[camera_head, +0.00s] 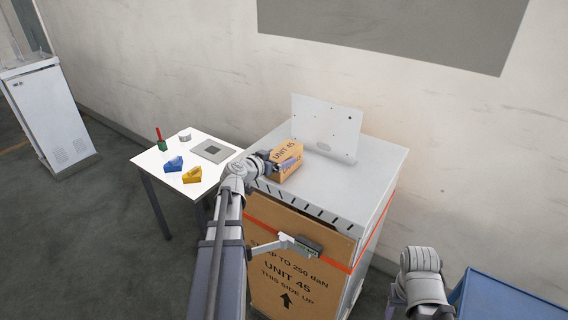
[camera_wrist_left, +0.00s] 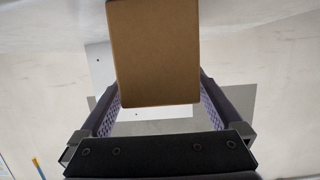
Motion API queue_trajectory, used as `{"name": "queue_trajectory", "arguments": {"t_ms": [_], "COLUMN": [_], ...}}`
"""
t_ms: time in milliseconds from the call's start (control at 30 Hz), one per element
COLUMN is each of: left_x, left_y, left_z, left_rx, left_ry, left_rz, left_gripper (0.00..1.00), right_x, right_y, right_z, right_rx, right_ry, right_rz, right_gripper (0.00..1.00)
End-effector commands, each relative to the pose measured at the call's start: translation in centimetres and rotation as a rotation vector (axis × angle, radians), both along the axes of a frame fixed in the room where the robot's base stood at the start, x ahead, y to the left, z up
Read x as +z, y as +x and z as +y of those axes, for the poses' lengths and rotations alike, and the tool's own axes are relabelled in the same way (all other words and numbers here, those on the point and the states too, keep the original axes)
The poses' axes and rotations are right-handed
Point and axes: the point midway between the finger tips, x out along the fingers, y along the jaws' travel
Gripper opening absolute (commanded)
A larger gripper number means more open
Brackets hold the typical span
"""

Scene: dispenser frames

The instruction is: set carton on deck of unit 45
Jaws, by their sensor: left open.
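The carton (camera_head: 286,158) is a small brown box marked UNIT 45. It appears to rest on the grey deck (camera_head: 375,170) of unit 45 (camera_head: 290,275), near the deck's left front side. My left gripper (camera_head: 277,163) is open, with its fingers around the carton. In the left wrist view the carton (camera_wrist_left: 157,50) shows a plain brown face between the purple-padded fingers (camera_wrist_left: 160,88), with a gap beside the pads. The carton's underside is hidden. My right arm shows at the lower right of the head view; its fingers cannot be made out.
An upright white plate (camera_head: 326,127) stands at the back of the deck. A white table (camera_head: 160,158) at left holds blue, yellow and green items and a grey plate. A blue surface (camera_head: 500,300) lies at lower right. The deck's right side is clear.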

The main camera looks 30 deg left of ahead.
Motion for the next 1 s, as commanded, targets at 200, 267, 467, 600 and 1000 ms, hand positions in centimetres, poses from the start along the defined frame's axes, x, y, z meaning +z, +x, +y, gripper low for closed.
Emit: {"name": "queue_trajectory", "arguments": {"t_ms": [200,267,467,600,1000], "left_x": [-1.2,-1.2,-1.1,-1.1,-1.1], "left_y": [3.0,3.2,3.0,3.0,3.0], "left_z": [-0.1,-0.2,-0.2,-0.2,-0.2], "left_rx": [-0.001,0.0,0.001,0.001,0.001], "left_ry": [0.0,-0.001,-0.001,-0.001,0.0], "left_rz": [-0.001,-0.001,-0.001,-0.001,0.0], "left_gripper": [1.0,1.0,0.97,0.81,0.36], "right_x": [-1.2,-1.2,-1.1,-1.1,-1.1], "right_y": [0.0,0.0,0.0,0.0,0.0], "right_z": [0.0,0.0,0.0,0.0,0.0], "right_rx": [0.003,0.003,0.003,0.003,0.003], "right_ry": [-0.001,-0.001,-0.001,-0.001,-0.001], "right_rz": [0.0,0.0,0.0,0.0,0.0], "right_gripper": [0.59,0.59,0.59,0.59,0.59]}}
